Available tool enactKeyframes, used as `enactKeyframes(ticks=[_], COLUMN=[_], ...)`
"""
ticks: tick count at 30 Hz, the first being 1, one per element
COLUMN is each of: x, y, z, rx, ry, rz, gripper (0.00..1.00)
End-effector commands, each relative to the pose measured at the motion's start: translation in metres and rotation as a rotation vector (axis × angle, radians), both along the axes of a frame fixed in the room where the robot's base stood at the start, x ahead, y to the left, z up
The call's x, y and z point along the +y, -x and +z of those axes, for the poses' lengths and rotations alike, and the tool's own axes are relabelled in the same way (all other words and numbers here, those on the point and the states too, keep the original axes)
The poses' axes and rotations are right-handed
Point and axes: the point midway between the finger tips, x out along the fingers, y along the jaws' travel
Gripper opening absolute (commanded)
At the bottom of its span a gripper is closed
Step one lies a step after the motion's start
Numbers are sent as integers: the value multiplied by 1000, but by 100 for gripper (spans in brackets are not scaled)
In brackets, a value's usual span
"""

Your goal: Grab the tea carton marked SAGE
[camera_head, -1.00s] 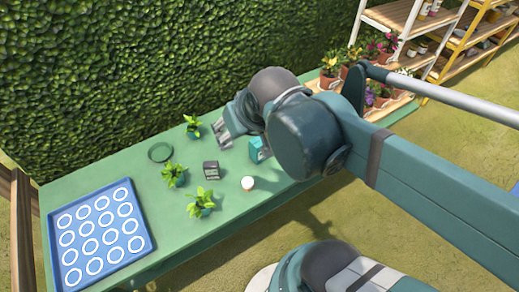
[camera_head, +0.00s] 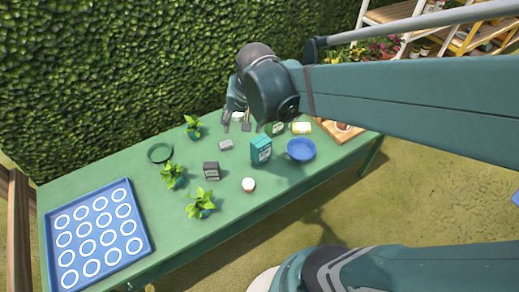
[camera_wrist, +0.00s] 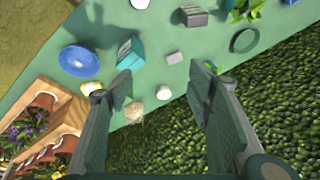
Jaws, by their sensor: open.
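A teal carton (camera_head: 261,149) with a pale label stands upright at the table's middle. It also shows in the wrist view (camera_wrist: 131,53). A small dark carton (camera_head: 211,171) stands to its left, and in the wrist view it is near the top (camera_wrist: 194,17).
A blue ringed tray (camera_head: 143,243) lies at left. The hedge (camera_head: 110,70) rises behind.

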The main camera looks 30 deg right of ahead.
Motion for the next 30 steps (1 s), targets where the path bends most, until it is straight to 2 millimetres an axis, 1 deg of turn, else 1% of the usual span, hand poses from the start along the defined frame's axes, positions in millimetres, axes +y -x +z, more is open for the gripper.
enactKeyframes(ticks=[1, 12, 23, 30], x=[-4, -30, -57, -75], y=[-5, -28, -45, -53], z=[-6, -51, -102, -139], rx=[11, 93, 173, 225], ry=[-8, -71, -123, -150], rz=[-26, -233, -441, -579], gripper=[51, 51, 51, 51])
